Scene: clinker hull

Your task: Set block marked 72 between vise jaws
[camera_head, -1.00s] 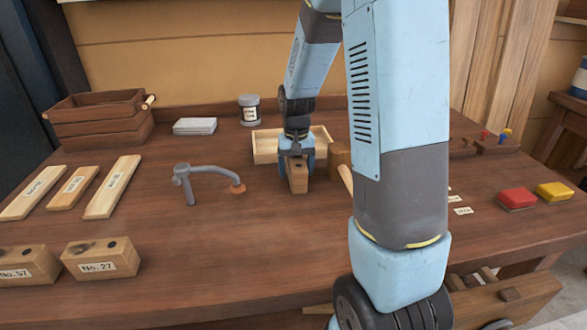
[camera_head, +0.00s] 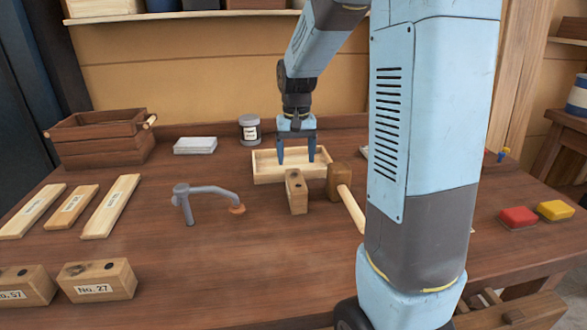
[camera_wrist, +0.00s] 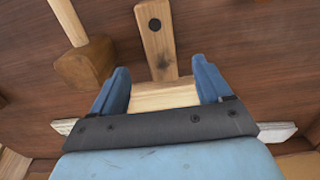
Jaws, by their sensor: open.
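A light wood block (camera_head: 297,192) with a dark hole stands on the bench in front of the shallow tray (camera_head: 262,178); no number on it is visible. My gripper (camera_head: 296,158) is open and empty above the tray, just beyond the block. In the wrist view the block (camera_wrist: 157,38) lies past the open fingers (camera_wrist: 166,84), apart from them. Two more blocks stand at front left, No.27 (camera_head: 112,281) and No.57 (camera_head: 33,290). A wooden fixture (camera_head: 525,312), perhaps the vise, shows at the front right edge, partly hidden by my arm.
A mallet (camera_head: 340,180) lies right beside the block. A crate (camera_head: 103,140), several planks (camera_head: 110,207), a jar (camera_head: 249,129), and red (camera_head: 518,217) and yellow (camera_head: 555,210) pieces are around. The front middle is clear.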

